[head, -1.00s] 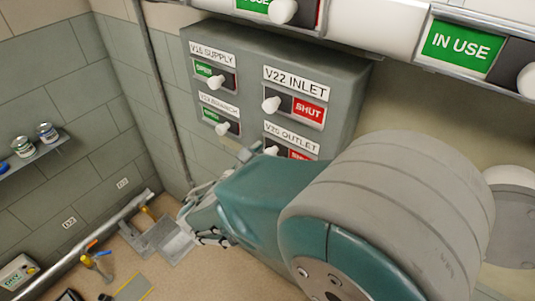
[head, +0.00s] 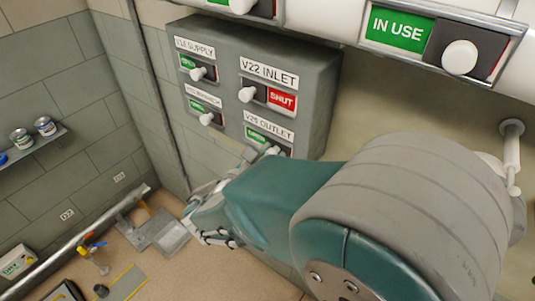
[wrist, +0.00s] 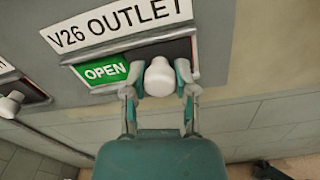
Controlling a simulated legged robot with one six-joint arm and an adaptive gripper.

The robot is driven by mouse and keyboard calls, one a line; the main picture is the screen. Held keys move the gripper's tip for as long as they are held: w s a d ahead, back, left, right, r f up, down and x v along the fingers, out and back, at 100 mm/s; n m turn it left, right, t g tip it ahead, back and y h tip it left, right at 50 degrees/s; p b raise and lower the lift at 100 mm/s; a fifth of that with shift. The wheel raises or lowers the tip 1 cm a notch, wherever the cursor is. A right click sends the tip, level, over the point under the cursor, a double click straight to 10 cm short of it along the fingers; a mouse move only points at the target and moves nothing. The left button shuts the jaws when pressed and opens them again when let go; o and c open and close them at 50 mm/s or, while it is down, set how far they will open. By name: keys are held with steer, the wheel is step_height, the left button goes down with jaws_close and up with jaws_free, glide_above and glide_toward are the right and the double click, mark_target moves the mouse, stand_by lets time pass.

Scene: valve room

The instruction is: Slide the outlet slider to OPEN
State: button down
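The V26 OUTLET slider is on the grey panel (head: 318,85), with its label (wrist: 120,22) above it. Its white knob (wrist: 159,77) stands at the right end of the slot, with the green OPEN plate (wrist: 103,72) uncovered to its left. My gripper (wrist: 159,82) has one finger on each side of the knob, close against it, and looks shut on it. In the head view my gripper (head: 258,152) reaches up to the slider from below. The fingers and my arm partly hide the knob (head: 272,151) there.
On the same panel are the V22 INLET slider (head: 265,95), showing SHUT, and two sliders at its left. A large IN USE slider (head: 460,57) is on the pipe above right. A shelf with cans (head: 46,126) is on the left wall.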

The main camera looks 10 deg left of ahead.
steer(key=shift+s+d, duration=0.15)
steer(key=shift+d, duration=0.45)
steer(key=shift+a+f, duration=0.2)
steer(key=shift+a, duration=0.55)
steer(key=shift+c, duration=2.3)
jaws_free()
steer(key=shift+o, duration=0.3)
steer(key=shift+d+r, duration=0.1)
steer(key=shift+d, duration=0.4)
steer(key=v, duration=1.2)
steer(key=shift+a, duration=0.25)
steer(key=shift+d, duration=0.1)
